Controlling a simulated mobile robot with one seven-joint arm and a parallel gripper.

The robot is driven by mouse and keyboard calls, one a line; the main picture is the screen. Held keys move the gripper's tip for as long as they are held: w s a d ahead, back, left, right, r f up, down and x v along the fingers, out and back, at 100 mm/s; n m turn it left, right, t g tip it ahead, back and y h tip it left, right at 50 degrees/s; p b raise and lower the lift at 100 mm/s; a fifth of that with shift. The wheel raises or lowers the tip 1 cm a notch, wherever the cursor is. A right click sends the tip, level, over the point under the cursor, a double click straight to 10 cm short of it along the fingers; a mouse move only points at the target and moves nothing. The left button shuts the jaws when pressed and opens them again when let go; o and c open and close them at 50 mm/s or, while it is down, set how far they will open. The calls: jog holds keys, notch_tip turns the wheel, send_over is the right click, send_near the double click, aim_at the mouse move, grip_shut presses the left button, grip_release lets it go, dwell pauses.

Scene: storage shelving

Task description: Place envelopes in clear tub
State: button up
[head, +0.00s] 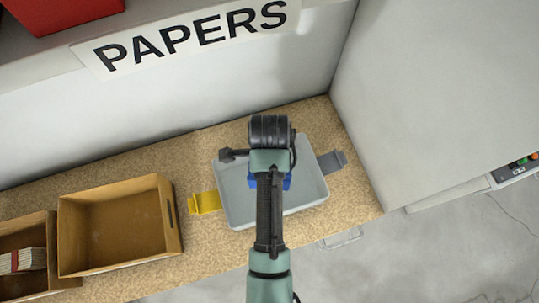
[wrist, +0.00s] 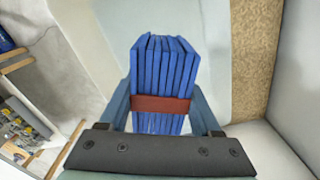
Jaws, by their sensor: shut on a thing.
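My gripper (wrist: 161,104) is shut on a bundle of blue envelopes (wrist: 164,62) with a red-brown band around it. In the head view my wrist hides most of the bundle; only blue edges (head: 287,182) show beneath it. The clear tub (head: 235,190) looks pale grey, with a yellow handle clip on its left and a grey one on its right. The bundle is over the tub's middle. The tub's pale surface (wrist: 207,40) also shows behind the bundle in the wrist view. I cannot tell whether the bundle touches the tub's floor.
An empty brown wooden box (head: 118,226) stands left of the tub. Another wooden box (head: 36,228) at the far left holds a banded paper stack (head: 24,260). A pale wall panel (head: 430,90) rises to the right. A PAPERS label (head: 185,37) is on the shelf edge above.

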jog(key=shift+f+p, duration=0.4)
jog(key=shift+f, duration=2.75)
jog(key=shift+f, duration=0.2)
jog(key=o, duration=1.5)
jog(key=shift+r, duration=0.15)
notch_tip(320, 180, up, 12)
jog(key=shift+r+b, duration=0.1)
jog(key=shift+b, duration=0.5)
